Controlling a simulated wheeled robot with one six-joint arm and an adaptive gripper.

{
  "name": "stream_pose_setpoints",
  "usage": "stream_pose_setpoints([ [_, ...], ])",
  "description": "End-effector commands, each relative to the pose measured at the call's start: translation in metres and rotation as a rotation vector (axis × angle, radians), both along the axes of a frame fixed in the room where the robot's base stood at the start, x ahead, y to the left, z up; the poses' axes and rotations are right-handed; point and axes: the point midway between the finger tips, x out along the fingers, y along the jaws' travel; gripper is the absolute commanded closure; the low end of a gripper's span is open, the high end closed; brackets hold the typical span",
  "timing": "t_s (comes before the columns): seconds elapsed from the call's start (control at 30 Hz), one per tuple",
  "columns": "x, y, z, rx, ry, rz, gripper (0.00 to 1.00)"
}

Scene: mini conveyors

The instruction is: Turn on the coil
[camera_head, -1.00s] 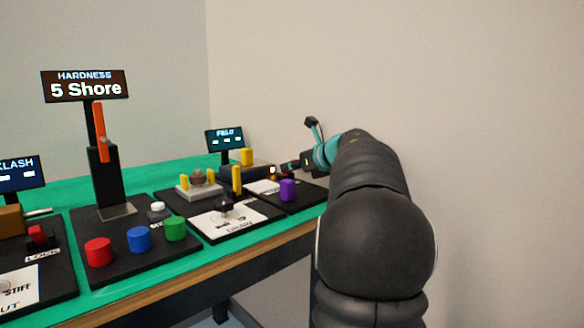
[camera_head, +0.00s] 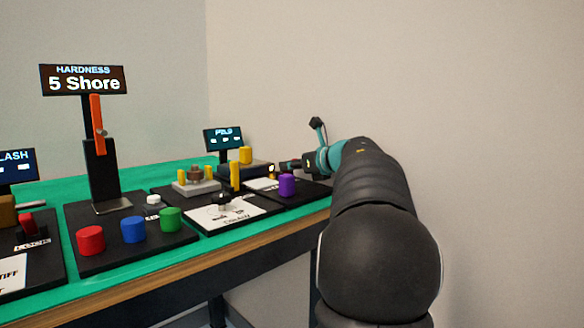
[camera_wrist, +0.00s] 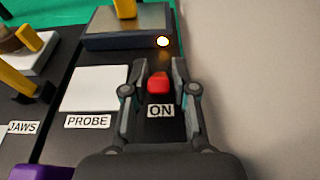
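In the wrist view, a red switch or button (camera_wrist: 159,83) sits on the black panel above a white label (camera_wrist: 160,111) reading ON. My gripper (camera_wrist: 160,68) is open. Its two fingers stand apart on either side of the red switch, with gaps visible, and nothing is held. A small lamp (camera_wrist: 163,41) glows yellow-white just beyond the fingertips, on or beside a grey block (camera_wrist: 125,28). In the head view, my gripper (camera_head: 286,164) is at the right end of the bench, beside a small display (camera_head: 223,139) with text too blurred to read surely. The red switch is not clear there.
A white PROBE pad (camera_wrist: 95,88) lies left of the fingers. A purple knob (camera_head: 287,185) and yellow post (camera_head: 235,176) stand nearby. Red (camera_head: 90,240), blue (camera_head: 133,229) and green (camera_head: 171,219) knobs are farther left. A pale wall (camera_wrist: 250,60) is close on the right.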

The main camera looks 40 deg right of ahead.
Motion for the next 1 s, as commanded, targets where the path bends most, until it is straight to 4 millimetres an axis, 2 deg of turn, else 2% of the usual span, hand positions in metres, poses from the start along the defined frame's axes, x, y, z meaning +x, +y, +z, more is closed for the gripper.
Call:
stream_pose_setpoints([
  [0.33,-0.001,0.000,0.000,0.000,0.001,0.001,0.56],
  [0.47,-0.008,-0.001,0.002,0.000,0.001,-0.001,0.56],
  [1.0,-0.099,-0.009,0.027,-0.002,0.000,-0.003,0.56],
])
